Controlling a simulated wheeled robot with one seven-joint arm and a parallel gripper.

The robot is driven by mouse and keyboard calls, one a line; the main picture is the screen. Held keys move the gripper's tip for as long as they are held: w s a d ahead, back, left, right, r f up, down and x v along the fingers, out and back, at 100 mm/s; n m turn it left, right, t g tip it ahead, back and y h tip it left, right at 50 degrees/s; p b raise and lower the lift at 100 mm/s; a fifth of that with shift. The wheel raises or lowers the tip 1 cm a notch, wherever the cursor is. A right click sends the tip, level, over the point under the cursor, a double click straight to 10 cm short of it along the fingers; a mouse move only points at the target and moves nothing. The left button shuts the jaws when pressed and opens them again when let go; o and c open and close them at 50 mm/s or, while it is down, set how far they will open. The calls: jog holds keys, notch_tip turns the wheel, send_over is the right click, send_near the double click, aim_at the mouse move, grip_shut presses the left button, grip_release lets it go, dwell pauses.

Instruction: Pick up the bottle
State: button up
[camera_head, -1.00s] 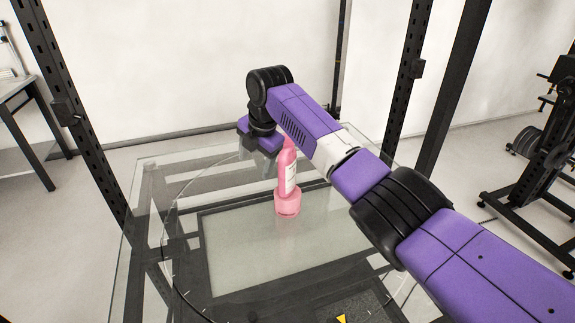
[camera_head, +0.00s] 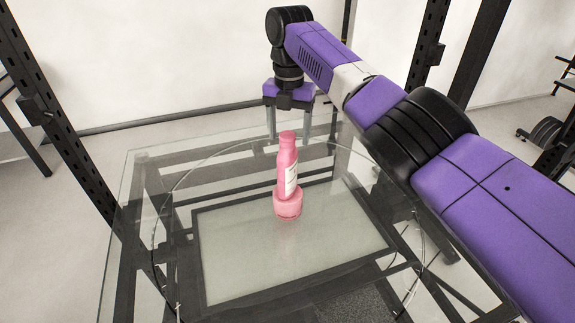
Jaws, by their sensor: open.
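The pink bottle (camera_head: 287,165) has a white label on its right side and stands upright in the middle of the view. Its lower end sits in or on a wider pink base (camera_head: 288,203) on the glass turntable (camera_head: 235,250). My gripper (camera_head: 289,138) points down with its two grey fingers spread wide, one to each side of the bottle's top in the picture. It appears behind and above the bottle. I cannot tell how far behind. Nothing is between the fingers that I can make out.
Black perforated posts (camera_head: 45,110) stand at the left and right of the turntable. Dark frame bars show through the glass. The glass around the bottle is clear. A weight rack stands at the far right edge.

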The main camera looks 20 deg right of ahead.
aim_at(287, 149)
jog(key=shift+s+a+f+p, duration=0.15)
jog(key=shift+f+p, duration=0.35)
jog(key=shift+f, duration=0.85)
jog(key=shift+w+a+f+p, duration=0.1)
jog(key=shift+f+p, duration=0.35)
jog(key=shift+f, duration=0.9)
jog(key=shift+r, duration=0.1)
grip_shut()
